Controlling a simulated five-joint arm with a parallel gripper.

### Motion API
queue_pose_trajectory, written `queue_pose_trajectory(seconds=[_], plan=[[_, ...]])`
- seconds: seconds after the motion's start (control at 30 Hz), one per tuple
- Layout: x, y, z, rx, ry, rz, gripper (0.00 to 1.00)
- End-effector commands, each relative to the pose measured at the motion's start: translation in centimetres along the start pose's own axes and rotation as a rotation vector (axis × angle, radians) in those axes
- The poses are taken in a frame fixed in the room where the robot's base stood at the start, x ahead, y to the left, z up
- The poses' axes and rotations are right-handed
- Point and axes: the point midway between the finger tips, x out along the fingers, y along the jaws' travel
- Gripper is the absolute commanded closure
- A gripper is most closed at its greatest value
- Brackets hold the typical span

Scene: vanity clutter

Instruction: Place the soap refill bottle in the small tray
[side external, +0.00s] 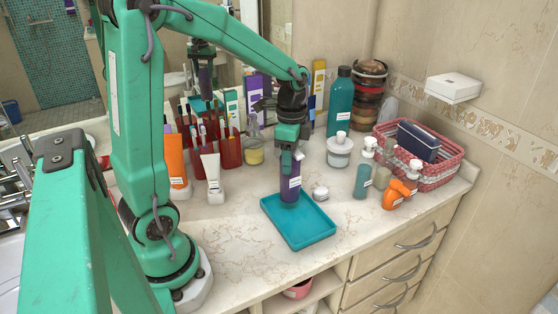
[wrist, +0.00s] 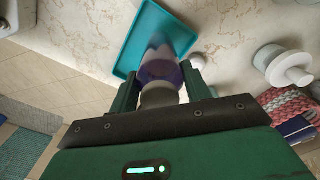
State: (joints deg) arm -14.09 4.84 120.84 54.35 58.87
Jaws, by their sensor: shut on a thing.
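The soap refill bottle, a purple bottle with a white label (side external: 290,186), is upright in my gripper (side external: 290,158). In the wrist view the bottle (wrist: 160,70) sits between the two fingers of my gripper (wrist: 162,84), which are shut on its upper part. The small tray (side external: 299,231) is a shallow teal rectangle on the counter. The bottle's base is over the tray's back part; I cannot tell whether it touches the floor. The tray (wrist: 132,42) also shows behind the bottle in the wrist view.
A small white jar (side external: 320,193) stands just right of the tray. A white pump jar (side external: 339,152), teal bottle (side external: 340,105), orange pump bottle (side external: 394,195) and pink basket (side external: 437,178) are to the right. A white tube (side external: 212,178) stands left. The counter's front edge is near the tray.

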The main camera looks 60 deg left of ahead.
Motion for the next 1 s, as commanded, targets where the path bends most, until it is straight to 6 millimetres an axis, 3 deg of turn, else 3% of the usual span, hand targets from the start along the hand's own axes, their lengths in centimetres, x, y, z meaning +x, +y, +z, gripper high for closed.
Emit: queue_pose_trajectory(seconds=[0.5,0.93,0.97,1.0], plan=[[3.9,0.0,0.0,0.000,-0.001,0.001,1.00],[4.3,0.0,0.0,0.000,0.001,-0.001,1.00],[4.3,0.0,0.0,0.000,0.000,0.000,0.51],[4.3,0.0,0.0,0.000,0.000,0.000,0.43]])
